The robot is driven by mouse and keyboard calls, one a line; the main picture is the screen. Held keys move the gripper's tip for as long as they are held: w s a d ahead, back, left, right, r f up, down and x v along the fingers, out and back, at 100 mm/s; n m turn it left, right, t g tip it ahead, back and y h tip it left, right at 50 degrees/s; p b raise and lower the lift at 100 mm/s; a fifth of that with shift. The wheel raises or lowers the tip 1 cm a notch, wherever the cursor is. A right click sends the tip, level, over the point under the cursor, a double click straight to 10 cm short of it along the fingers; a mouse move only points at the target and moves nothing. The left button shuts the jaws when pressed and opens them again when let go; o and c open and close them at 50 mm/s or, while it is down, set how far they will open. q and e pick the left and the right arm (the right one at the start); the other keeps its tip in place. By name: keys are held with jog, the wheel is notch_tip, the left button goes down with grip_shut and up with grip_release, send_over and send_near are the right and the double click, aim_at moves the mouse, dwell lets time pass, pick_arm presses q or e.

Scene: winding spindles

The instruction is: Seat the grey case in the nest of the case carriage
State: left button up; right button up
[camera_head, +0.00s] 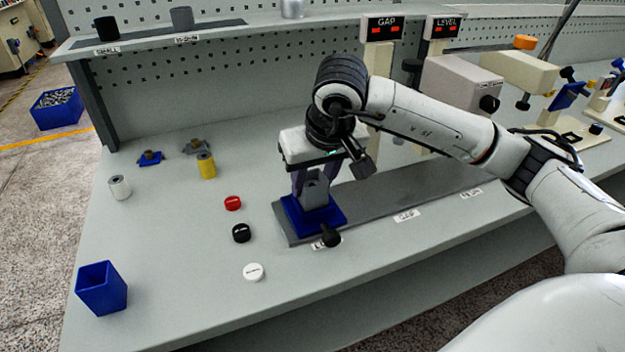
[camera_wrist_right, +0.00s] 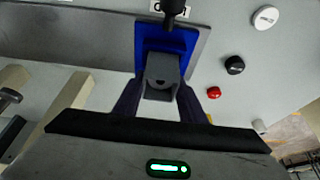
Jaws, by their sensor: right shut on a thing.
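The grey case (camera_head: 315,190) is between the fingers of my right gripper (camera_head: 314,180), which is shut on it. The case stands upright at the blue case carriage (camera_head: 297,215), at the left end of a grey rail. In the right wrist view the case (camera_wrist_right: 161,85) is over the blue carriage (camera_wrist_right: 148,38), with a finger on each side. The nest is hidden under the case, so I cannot tell whether the case is fully down in it. A black knob (camera_head: 330,237) sticks out at the carriage's front. My left gripper is not in view.
Red (camera_head: 233,203), black (camera_head: 241,233) and white (camera_head: 254,272) buttons lie left of the carriage. A yellow spool (camera_head: 207,166), a white spool (camera_head: 119,187) and a blue bin (camera_head: 102,288) stand farther left. The grey rail (camera_head: 400,196) runs right toward the gauges.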

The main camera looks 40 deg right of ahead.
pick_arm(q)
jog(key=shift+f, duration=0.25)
pick_arm(e)
jog(key=shift+f, duration=0.25)
jog(key=o, duration=1.1)
jog(key=shift+o, duration=0.2)
jog(key=shift+r, duration=0.35)
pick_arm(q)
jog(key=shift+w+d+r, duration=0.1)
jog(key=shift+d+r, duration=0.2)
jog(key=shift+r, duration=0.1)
pick_arm(e)
jog(key=v, duration=0.9)
jog(key=shift+s+r, duration=0.3)
jog(key=shift+s, duration=0.05)
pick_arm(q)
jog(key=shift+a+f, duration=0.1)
pick_arm(e)
jog(key=shift+a, duration=0.1)
